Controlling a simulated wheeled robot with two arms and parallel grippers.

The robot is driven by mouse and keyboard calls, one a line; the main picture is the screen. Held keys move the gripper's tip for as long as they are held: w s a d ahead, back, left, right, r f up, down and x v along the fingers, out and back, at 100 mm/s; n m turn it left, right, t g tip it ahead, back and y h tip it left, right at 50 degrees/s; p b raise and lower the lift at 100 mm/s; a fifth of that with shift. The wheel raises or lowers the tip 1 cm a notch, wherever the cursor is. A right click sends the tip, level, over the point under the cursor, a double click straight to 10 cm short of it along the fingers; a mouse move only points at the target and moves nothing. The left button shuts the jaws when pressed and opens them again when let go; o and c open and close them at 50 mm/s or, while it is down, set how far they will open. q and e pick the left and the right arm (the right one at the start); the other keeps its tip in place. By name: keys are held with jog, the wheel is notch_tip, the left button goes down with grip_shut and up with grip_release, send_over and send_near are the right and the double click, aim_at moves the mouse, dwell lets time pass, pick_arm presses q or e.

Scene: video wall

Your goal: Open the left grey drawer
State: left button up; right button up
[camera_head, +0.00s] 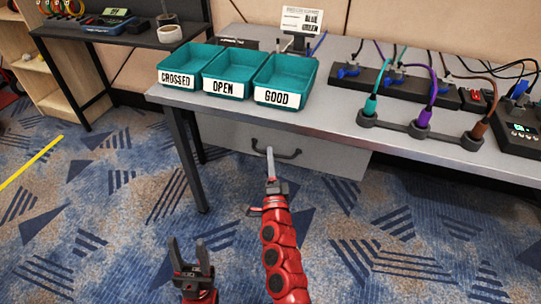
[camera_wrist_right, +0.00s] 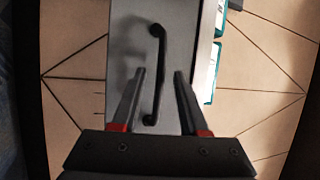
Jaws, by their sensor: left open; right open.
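The grey drawer (camera_head: 240,140) sits under the left part of the grey table and looks closed, its front flush below the tabletop. Its dark bar handle (camera_head: 278,153) is on the drawer front; in the right wrist view the handle (camera_wrist_right: 155,75) runs upright in the picture. Contact cannot be told. My left gripper (camera_head: 188,245) is open, empty and low over the carpet.
Teal trays marked CROSSED (camera_head: 178,78), OPEN (camera_head: 223,87) and GOOD (camera_head: 276,96) stand on the tabletop above the drawer. Cable connectors and a grey holder (camera_head: 420,130) are to the right. A table leg (camera_head: 188,165) stands left of the drawer. The carpet in front is clear.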

jog(key=shift+x, duration=0.95)
grip_shut()
dwell(0.8)
